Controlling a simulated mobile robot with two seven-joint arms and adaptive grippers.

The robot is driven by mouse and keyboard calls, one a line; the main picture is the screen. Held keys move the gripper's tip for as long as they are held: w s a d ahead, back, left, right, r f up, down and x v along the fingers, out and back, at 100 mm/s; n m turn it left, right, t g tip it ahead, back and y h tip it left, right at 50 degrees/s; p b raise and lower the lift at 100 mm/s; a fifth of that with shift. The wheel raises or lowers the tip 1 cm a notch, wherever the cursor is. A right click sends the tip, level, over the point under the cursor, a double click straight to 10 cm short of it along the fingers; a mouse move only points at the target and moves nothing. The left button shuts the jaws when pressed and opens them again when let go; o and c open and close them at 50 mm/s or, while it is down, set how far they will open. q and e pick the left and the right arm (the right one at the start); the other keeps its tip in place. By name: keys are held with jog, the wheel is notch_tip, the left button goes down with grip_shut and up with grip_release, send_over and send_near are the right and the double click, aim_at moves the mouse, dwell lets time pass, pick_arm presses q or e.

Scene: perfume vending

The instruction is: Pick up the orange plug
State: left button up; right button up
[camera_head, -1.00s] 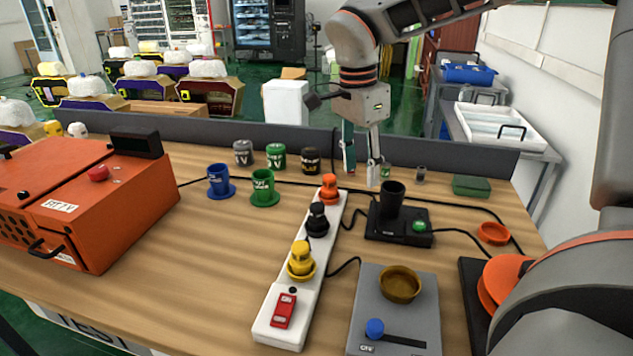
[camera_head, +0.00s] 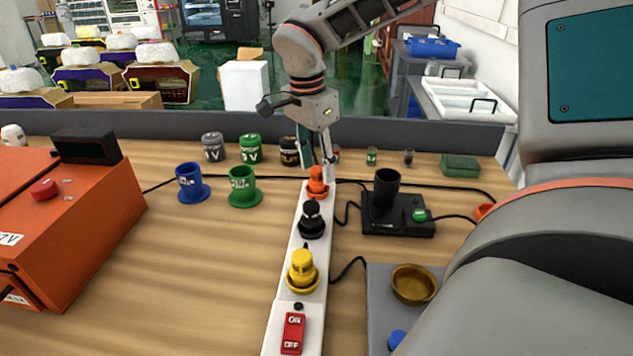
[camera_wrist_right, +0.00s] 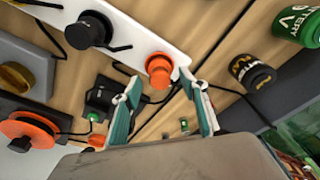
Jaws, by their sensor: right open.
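The orange plug (camera_head: 317,184) stands upright at the far end of the white power strip (camera_head: 290,254). My right gripper (camera_head: 317,166) is open and empty, pointing down at the plug from just behind and above. In the right wrist view, the orange plug (camera_wrist_right: 158,68) shows just beyond the gap between the open fingertips (camera_wrist_right: 163,84). I cannot tell whether a finger touches it. My left gripper is not in view.
A black plug (camera_head: 312,220) and a yellow plug (camera_head: 302,272) stand nearer on the strip. A black device with a cup (camera_head: 386,190) is to the right. Blue (camera_head: 190,184) and green (camera_head: 243,187) cups stand left. Free wood lies left of the strip.

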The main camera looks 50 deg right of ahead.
jog(key=shift+d+f, duration=0.1)
jog(key=shift+f, duration=0.75)
jog(key=shift+c, duration=0.3)
grip_shut()
